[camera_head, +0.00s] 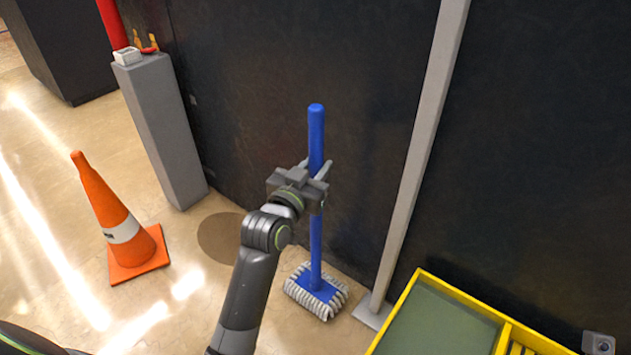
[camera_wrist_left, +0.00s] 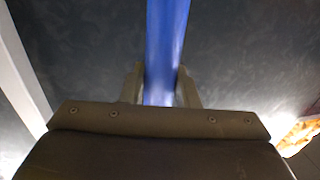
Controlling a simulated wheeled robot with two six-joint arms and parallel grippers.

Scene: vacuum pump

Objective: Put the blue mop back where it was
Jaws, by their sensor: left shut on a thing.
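The blue mop (camera_head: 316,245) stands nearly upright in front of the dark wall in the head view. Its grey-white striped head (camera_head: 315,291) is at the floor near the foot of a grey post; I cannot tell whether it touches the floor. My left gripper (camera_head: 318,172) is shut on the upper part of the mop's handle. In the left wrist view the blue handle (camera_wrist_left: 165,50) runs up between the two fingers (camera_wrist_left: 160,88). My right gripper is not in view.
An orange cone (camera_head: 108,215) stands on the floor at the left, beside a brown round patch (camera_head: 222,238). A grey pedestal (camera_head: 163,130) stands by the wall. A grey post (camera_head: 420,150) and a yellow-rimmed bin (camera_head: 462,290) are to the right of the mop.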

